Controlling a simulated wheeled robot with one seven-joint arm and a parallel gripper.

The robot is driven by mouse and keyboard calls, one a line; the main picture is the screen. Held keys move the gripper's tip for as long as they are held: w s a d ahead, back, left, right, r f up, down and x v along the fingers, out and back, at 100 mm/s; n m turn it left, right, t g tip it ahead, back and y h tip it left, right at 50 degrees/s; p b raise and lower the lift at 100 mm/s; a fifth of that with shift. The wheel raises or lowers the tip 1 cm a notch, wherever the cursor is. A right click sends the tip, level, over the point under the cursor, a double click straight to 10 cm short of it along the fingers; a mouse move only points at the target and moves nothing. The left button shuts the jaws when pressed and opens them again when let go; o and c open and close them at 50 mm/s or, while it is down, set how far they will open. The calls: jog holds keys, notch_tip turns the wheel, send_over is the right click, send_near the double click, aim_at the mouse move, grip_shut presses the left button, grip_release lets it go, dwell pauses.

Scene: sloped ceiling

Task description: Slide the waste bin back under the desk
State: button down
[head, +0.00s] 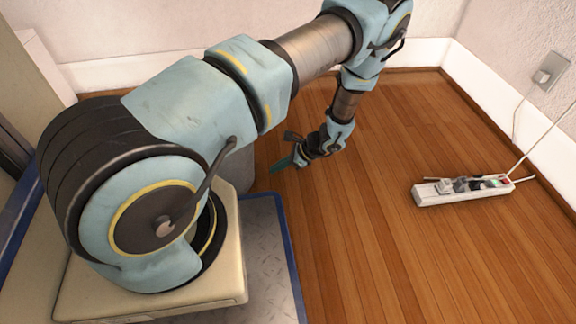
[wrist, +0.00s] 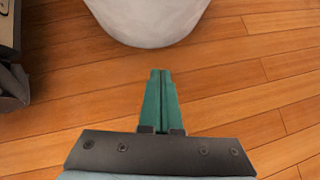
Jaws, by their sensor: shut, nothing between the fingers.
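The waste bin (wrist: 150,18) is a pale grey, rounded thing at the top of the wrist view; only its lower part shows, standing on the wood floor. In the head view a grey curved piece (head: 240,166), mostly hidden behind my arm, looks like the same bin. My gripper (wrist: 160,74) has its teal fingers together and empty, pointing at the bin with a strip of bare floor seen between. In the head view my gripper (head: 275,168) is low over the floor, just right of the grey piece. I cannot make out the desk.
A white power strip (head: 462,190) with plugs and cables lies on the floor at the right, below a wall socket (head: 550,72). White skirting (head: 430,53) runs along the walls. The floor (head: 390,240) between my arm and the strip is clear.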

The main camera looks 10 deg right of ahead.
jog(key=a, duration=0.1)
jog(key=w+a+b, duration=0.1)
jog(key=a, duration=0.2)
jog(key=shift+w+a+f+b, duration=0.2)
jog(key=shift+w+f+b, duration=0.1)
jog(key=shift+f+b, duration=0.1)
jog(key=shift+a, duration=0.1)
jog(key=shift+w+a+r, duration=0.1)
jog(key=shift+a, duration=0.1)
jog(key=a+p, duration=0.1)
jog(key=w+a, duration=0.1)
jog(key=a, duration=0.1)
jog(key=shift+p, duration=0.4)
jog(key=shift+a, duration=0.1)
